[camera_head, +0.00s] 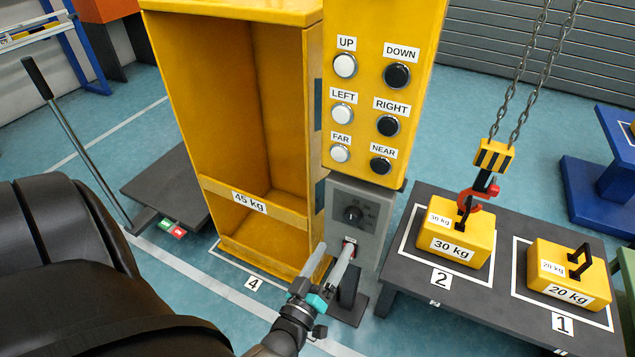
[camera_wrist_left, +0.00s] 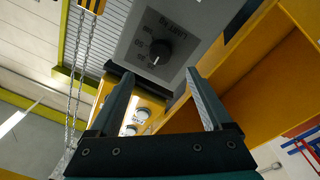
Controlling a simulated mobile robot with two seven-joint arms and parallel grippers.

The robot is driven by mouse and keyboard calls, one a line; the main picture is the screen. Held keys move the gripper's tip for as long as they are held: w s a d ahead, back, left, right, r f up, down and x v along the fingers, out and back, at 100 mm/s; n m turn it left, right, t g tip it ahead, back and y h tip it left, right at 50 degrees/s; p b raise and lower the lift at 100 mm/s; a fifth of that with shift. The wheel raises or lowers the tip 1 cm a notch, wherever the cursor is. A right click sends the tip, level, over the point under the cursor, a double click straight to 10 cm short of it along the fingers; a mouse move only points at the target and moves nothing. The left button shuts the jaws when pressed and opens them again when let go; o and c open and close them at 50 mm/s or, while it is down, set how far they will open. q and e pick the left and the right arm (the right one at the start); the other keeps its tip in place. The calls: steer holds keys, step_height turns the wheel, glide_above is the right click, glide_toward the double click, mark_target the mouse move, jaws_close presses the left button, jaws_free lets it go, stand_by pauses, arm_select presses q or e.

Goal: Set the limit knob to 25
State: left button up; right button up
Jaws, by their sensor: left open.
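The limit knob (camera_head: 352,214) is a small black round knob on a grey box below the yellow button panel. In the left wrist view the knob (camera_wrist_left: 160,48) shows on a dark label plate that appears upside down. My right gripper is not in view.
The yellow panel (camera_head: 384,52) with several push buttons sits directly above the knob. An open yellow cabinet (camera_head: 252,210) marked 45 kg stands to its left. A dark table (camera_head: 412,280) to the right bears 30 kg (camera_head: 455,228) and 20 kg (camera_head: 566,272) blocks under a chain hook (camera_head: 488,185).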

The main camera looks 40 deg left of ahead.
arm_select(q)
steer(key=v, duration=0.6)
steer(key=shift+s+p, duration=0.3)
steer(key=shift+p, duration=0.15)
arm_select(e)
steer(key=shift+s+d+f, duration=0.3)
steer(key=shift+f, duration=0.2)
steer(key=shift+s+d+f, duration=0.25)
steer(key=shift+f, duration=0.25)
